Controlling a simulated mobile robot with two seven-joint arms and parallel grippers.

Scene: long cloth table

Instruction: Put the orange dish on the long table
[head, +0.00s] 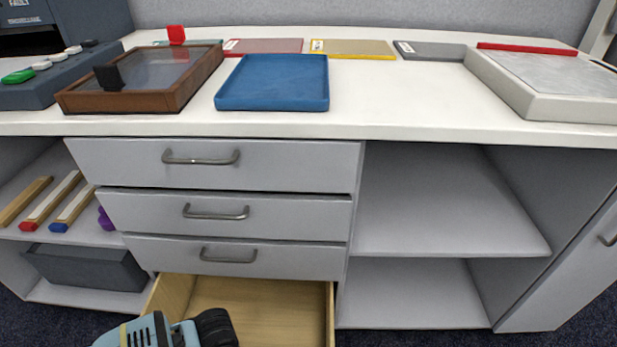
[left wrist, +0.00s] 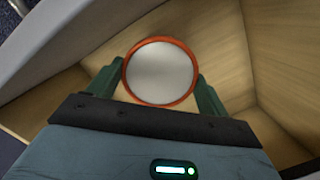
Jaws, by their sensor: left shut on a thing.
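The orange dish (left wrist: 160,72) shows in the left wrist view, round with an orange rim and a pale grey inside. My left gripper (left wrist: 159,84) is shut on it, with a green finger at either side. The dish is over or inside the wooden interior of an open drawer; its height above the drawer floor is unclear. In the head view my left arm reaches the open bottom drawer (head: 265,300), and the fingers and dish are hidden there. My right gripper is not in view. No cloth-covered long table is recognisable.
A white counter (head: 400,110) stands above the drawers, bearing a blue tray (head: 272,82), a brown framed box (head: 145,85) and a pale box (head: 545,85) with a red bar. Open shelves (head: 440,215) to the right are empty. The drawer walls surround my left gripper closely.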

